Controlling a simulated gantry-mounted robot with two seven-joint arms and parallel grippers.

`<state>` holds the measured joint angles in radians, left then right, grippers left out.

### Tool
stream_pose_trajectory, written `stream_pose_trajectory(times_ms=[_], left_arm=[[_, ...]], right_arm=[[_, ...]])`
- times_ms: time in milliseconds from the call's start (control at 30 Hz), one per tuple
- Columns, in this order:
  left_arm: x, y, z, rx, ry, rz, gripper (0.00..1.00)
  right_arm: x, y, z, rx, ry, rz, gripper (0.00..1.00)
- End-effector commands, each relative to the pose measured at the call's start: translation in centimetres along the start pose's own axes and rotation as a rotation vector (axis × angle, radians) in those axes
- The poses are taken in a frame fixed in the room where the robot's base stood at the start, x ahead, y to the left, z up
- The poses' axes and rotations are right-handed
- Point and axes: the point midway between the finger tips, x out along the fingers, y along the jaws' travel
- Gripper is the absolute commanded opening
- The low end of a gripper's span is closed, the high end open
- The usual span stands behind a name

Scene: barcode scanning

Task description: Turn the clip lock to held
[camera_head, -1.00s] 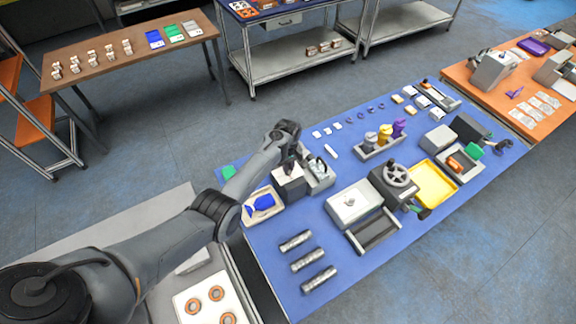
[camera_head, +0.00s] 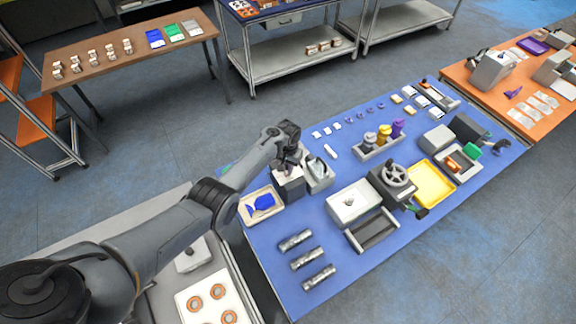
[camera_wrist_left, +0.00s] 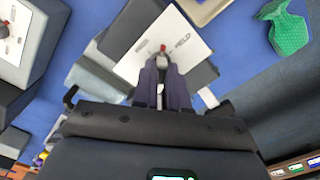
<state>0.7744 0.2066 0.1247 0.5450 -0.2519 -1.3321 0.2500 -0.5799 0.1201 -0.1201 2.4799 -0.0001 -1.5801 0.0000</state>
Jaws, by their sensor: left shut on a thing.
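The clip lock is a grey box (camera_head: 291,188) with a pale top, at the near left of the blue table in the head view. In the left wrist view its white plate (camera_wrist_left: 190,38) reads HELD on the right and has a second, unreadable label on the left. A small knob with a red mark (camera_wrist_left: 163,48) stands between the two labels, the mark pointing roughly between them. My left gripper (camera_head: 287,168) is over the box; in the wrist view its fingers (camera_wrist_left: 161,68) are closed on the knob, whose lower part they hide. My right gripper is out of view.
A grey unit (camera_head: 319,173) stands close to the right of the lock. A tray with a blue piece (camera_head: 262,204) lies to its left. A green piece (camera_wrist_left: 288,28) lies nearby. Metal cylinders (camera_head: 308,257) lie in front, with bare blue table around them.

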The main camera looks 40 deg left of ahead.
Motion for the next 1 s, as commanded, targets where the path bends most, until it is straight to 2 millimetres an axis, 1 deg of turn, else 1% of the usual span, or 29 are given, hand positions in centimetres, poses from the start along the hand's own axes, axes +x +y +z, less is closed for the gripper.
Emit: stream_pose_trajectory(times_ms=[200, 500, 733, 1000], left_arm=[[0.0, -0.09, 0.0, 0.205, -0.001, -0.002, 0.0], [0.03, -0.03, 0.0, 0.44, 0.0, -0.001, 0.0], [0.05, -0.07, 0.03, 0.551, -0.002, -0.001, 0.0], [0.03, -0.05, 0.01, 0.604, -0.001, -0.001, 0.0]], right_arm=[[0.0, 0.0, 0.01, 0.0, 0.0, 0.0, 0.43], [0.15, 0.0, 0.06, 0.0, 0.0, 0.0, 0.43], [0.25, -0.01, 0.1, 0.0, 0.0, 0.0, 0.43], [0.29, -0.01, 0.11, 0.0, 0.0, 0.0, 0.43]])
